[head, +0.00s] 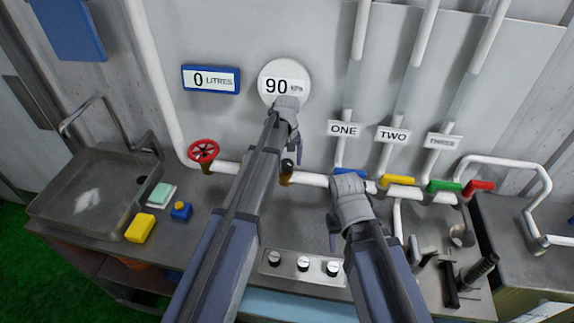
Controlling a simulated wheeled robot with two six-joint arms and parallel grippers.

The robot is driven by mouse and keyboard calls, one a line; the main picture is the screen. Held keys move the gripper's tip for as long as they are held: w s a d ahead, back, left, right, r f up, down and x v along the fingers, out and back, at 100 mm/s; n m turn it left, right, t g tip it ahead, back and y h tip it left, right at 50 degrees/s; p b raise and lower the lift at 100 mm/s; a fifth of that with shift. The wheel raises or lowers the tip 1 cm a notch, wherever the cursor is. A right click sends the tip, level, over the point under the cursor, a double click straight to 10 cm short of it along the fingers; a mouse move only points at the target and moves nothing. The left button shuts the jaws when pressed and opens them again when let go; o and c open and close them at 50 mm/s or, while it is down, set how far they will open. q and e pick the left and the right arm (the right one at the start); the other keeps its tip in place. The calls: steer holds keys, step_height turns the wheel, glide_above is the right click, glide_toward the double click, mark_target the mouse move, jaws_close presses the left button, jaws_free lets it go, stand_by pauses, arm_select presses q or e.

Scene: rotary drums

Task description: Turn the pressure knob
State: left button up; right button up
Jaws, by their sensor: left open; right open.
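A round white gauge (303,69) on the wall reads 90 kPa. Below it, a brass fitting with a dark top (287,174) sits on the white pipe, partly hidden by my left arm; I cannot tell for sure that it is the pressure knob. My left gripper (296,150) is open in front of the wall, just below the gauge and close above this fitting. Contact cannot be made out. My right gripper (333,236) is open, in front of the pipe near the blue valve handle (348,173), and appears empty. A panel with three round knobs (303,264) lies below, between my arms.
A red wheel valve (203,151) is on the pipe at left. Yellow (397,180), green (444,186) and red (478,187) handles are at right. A display (211,80) reads 0 litres. A sink (92,190), yellow block (140,228) and blue item (181,211) are at left.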

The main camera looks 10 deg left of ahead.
mark_target(287, 162)
arm_select(q)
steer(key=c, duration=1.4)
steer(key=shift+m, duration=2.2)
steer(key=o, duration=1.4)
steer(key=shift+r, duration=0.1)
step_height(287, 162, up, 8)
steer(key=p, duration=0.8)
